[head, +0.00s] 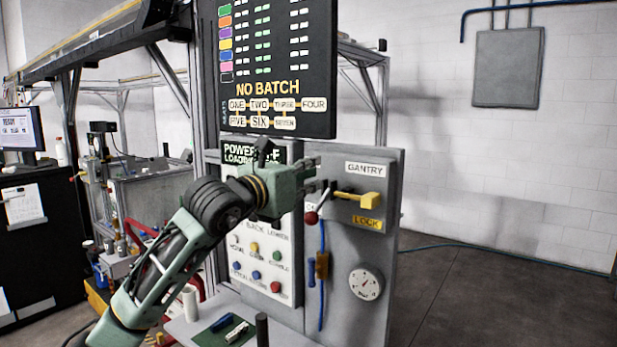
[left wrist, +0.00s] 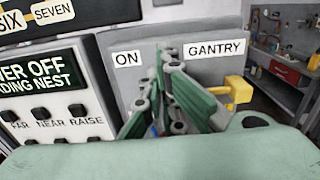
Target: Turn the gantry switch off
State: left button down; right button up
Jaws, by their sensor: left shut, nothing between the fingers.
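The gantry panel (head: 390,170) is a grey plate with a white GANTRY label (head: 367,169), which also shows in the left wrist view (left wrist: 214,50). A yellow handle (head: 370,200) sticks out to the right below that label; it also shows in the left wrist view (left wrist: 238,92). A red ball knob (head: 311,218) sits at the panel's left side. An ON label (left wrist: 127,58) is left of the fingers in the left wrist view. My left gripper (head: 322,175) is shut and empty in front of the panel, left of the yellow handle. The fingers hide the panel between the labels. My right gripper is not in view.
A yellow LOCK label (head: 367,224) and a round gauge (head: 366,284) are below the handle. A button panel (head: 262,260) stands left, under a POWER OFF display (left wrist: 40,90). A dark batch screen (head: 275,60) hangs above. The floor (head: 490,300) at right is clear.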

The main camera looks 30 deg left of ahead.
pick_arm(q)
jog(key=s+r+b, duration=0.1)
jog(key=s+b, duration=0.4)
jog(key=s, duration=0.3)
jog(key=shift+s+a, duration=0.35)
jog(key=shift+s, duration=0.05)
dwell(0.5)
